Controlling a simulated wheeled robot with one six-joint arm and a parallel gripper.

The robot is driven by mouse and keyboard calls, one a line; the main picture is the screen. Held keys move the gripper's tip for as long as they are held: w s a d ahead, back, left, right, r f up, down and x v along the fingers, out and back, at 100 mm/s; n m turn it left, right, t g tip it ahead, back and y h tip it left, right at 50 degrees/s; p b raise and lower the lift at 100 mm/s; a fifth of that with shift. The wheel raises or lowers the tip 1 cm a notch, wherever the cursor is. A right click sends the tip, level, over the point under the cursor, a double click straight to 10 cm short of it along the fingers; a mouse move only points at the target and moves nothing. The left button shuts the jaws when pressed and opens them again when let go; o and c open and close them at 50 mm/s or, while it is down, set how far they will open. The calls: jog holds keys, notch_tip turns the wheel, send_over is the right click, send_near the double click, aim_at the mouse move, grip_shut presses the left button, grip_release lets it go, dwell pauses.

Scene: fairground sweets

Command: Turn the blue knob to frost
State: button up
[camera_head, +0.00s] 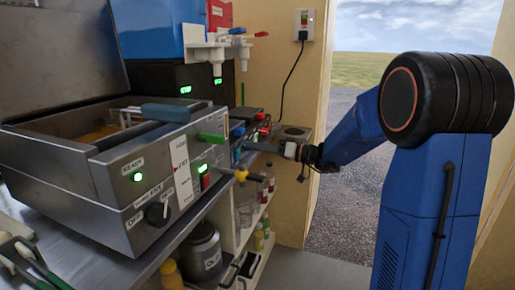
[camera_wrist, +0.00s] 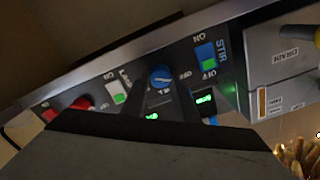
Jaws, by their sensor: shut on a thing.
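The blue knob (camera_wrist: 161,76) is on a dark control panel in the wrist view. A pale line crosses its face. The small lettering around it is too blurred to read, so I cannot tell which mark the line points to. My gripper (camera_wrist: 160,88) has a dark finger on either side of the knob and is shut on it. In the head view my gripper (camera_head: 262,147) reaches left from my blue arm to the far end of the counter. The knob cannot be made out there.
A red knob (camera_wrist: 82,103) and a white-and-green lamp switch (camera_wrist: 117,92) are left of the blue knob. A blue-and-green stir switch (camera_wrist: 206,55) is to its right.

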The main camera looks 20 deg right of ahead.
jog(key=m, duration=2.3)
jog(key=shift+f+m, duration=0.35)
jog(key=shift+m, duration=0.05)
dwell(0.3)
jog(key=o, duration=1)
jog(key=shift+o, duration=0.2)
jog(key=shift+d, duration=0.15)
jog(key=v, duration=1.7)
